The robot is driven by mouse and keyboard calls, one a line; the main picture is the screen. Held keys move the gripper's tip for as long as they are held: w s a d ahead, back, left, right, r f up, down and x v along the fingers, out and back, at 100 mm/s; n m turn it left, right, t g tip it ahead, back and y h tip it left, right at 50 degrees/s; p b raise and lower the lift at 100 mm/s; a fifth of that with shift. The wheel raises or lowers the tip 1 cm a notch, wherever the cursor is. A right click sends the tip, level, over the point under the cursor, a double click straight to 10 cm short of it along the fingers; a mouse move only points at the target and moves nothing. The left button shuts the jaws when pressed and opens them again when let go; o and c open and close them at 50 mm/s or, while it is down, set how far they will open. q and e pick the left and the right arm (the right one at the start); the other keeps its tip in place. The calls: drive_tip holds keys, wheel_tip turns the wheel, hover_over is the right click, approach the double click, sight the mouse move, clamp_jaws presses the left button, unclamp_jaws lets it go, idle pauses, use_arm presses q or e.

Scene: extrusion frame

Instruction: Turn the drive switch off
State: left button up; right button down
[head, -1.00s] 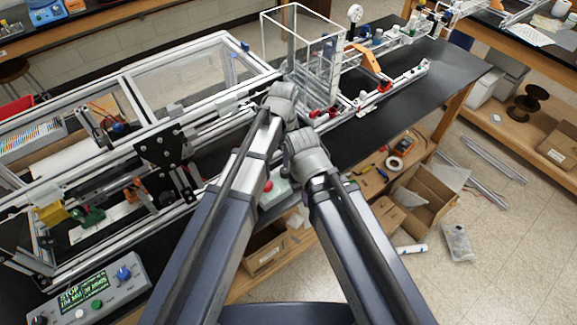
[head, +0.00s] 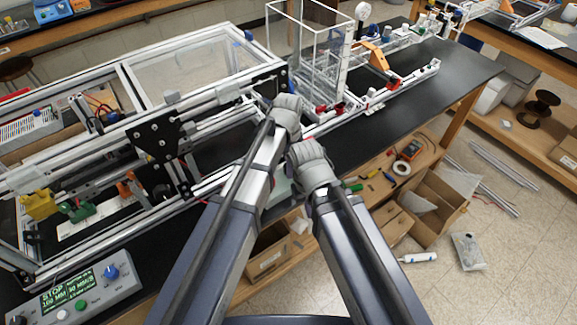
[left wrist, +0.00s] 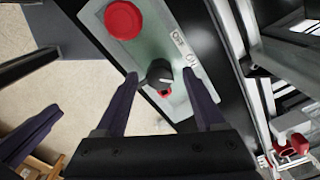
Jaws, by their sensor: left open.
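In the left wrist view, a black rotary switch knob (left wrist: 159,72) sits on a grey-green box (left wrist: 150,45) beside OFF and ON labels. A pale mark on the knob points to the right, roughly toward the ON side. A large red button (left wrist: 123,20) is on the same box, and a small red part shows just below the knob. My left gripper (left wrist: 161,76) is open, with one dark finger on each side of the knob; I cannot tell whether they touch it. In the head view my arms hide both grippers and most of the box. Finger-like dark parts (left wrist: 32,132) at the left edge may be my right gripper.
An aluminium extrusion frame (head: 75,155) with a carriage plate fills the left of the black bench. A control box (head: 78,288) with a display reading STOP is at the lower left. A clear box (head: 318,65) stands behind my arms. Bare black bench top (head: 455,75) lies to the right.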

use_arm(q)
drive_tip(key=shift+c, duration=0.2)
clamp_jaws()
idle(0.3)
